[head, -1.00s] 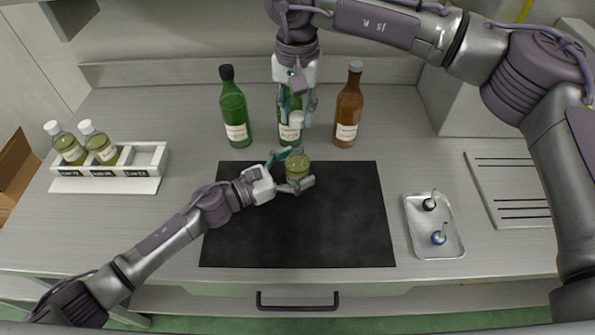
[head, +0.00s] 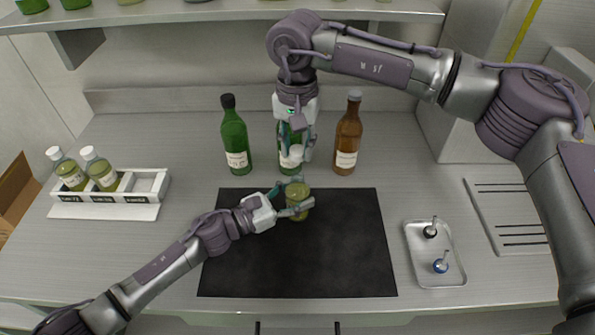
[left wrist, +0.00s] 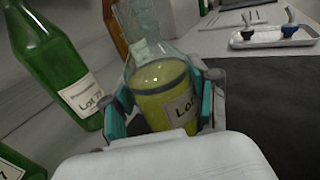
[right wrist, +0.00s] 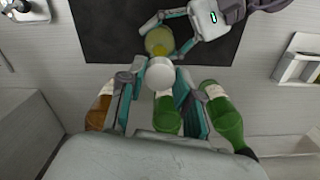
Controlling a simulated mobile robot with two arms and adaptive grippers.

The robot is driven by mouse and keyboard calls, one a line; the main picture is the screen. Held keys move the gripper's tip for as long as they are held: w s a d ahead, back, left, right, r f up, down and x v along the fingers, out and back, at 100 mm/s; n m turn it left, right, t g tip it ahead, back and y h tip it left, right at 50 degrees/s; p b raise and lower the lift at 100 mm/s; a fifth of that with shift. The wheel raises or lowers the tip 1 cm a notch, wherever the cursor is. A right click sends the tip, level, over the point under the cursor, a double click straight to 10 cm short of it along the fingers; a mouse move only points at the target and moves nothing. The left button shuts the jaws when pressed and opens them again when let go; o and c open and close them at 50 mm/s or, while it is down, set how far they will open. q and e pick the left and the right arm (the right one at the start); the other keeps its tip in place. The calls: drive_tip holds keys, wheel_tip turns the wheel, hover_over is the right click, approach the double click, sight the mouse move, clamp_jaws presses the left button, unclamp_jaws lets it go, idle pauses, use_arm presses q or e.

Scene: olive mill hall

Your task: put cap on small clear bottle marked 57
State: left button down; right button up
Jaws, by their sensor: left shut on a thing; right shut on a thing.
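The small clear bottle (head: 298,203) holds yellow-green oil and stands out uncapped over the dark mat. My left gripper (head: 291,199) is shut around it. In the left wrist view the bottle (left wrist: 166,85) is upright relative to the fingers, its label partly hidden behind a finger, so the number is unreadable. My right gripper (head: 296,160) points down and is shut on a white cap (head: 296,151), behind and apart from the bottle. In the right wrist view the cap (right wrist: 160,74) sits between the fingertips, with the bottle (right wrist: 159,40) beyond it.
Green bottles (head: 234,140) and a brown bottle (head: 347,137) stand behind the mat (head: 300,270), close to my right gripper. A white rack (head: 150,184) at left holds two capped oil bottles, its right slot empty. A metal tray (head: 434,270) with two pourers is at right.

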sight(297, 175)
drive_tip(key=shift+f, duration=1.8)
drive_tip(key=shift+f, duration=0.9)
drive_tip(key=shift+f, duration=0.6)
